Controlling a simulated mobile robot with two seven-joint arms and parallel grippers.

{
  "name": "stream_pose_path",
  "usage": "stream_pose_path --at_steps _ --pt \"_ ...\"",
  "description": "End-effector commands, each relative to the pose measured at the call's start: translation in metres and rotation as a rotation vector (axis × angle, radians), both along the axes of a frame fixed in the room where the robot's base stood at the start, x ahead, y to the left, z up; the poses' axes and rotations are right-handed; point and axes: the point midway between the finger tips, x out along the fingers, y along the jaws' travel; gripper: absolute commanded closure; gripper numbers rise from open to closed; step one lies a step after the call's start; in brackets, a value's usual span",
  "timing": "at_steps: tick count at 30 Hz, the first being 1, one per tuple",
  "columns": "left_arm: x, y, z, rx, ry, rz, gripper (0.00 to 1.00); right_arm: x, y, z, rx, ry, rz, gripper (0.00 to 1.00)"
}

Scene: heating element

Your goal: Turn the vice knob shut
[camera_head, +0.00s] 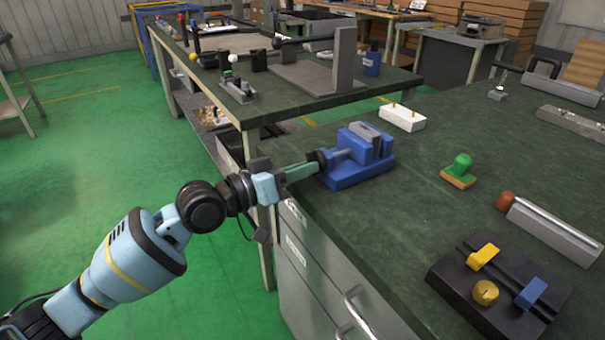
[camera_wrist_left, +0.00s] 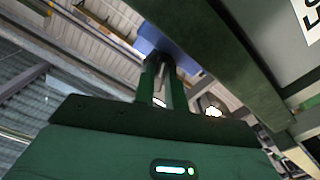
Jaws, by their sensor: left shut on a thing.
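A blue vice (camera_head: 358,160) stands near the left edge of the dark green workbench top. Its dark knob (camera_head: 319,158) sticks out from the vice's left side, towards the bench edge. My left gripper (camera_head: 312,165) comes in from the left, with its green fingers shut on the knob. In the left wrist view the two fingers (camera_wrist_left: 162,84) reach up to the vice's blue body (camera_wrist_left: 165,45), and the knob is mostly hidden between them. My right gripper is not in view.
The workbench (camera_head: 400,240) also carries a white block (camera_head: 402,117), a green-handled stamp (camera_head: 460,170), a metal bar (camera_head: 555,230) and a black block with yellow and blue levers (camera_head: 495,290). A second table (camera_head: 290,105) stands behind. Green floor is free at left.

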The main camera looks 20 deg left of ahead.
Motion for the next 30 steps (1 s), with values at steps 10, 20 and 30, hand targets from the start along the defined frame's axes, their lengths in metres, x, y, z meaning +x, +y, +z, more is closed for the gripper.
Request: stream_pose_path --at_steps 10,20,30 --pt "0.0007 0.0010 -0.0014 0.219 -0.168 -0.001 1.00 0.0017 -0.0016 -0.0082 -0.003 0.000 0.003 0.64" --pt "0.0011 0.0016 -0.0008 0.324 -0.251 0.000 1.00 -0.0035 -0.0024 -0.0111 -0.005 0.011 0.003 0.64" --pt "0.0012 0.0019 -0.0007 0.348 -0.269 0.000 1.00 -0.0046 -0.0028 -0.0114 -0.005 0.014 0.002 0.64"
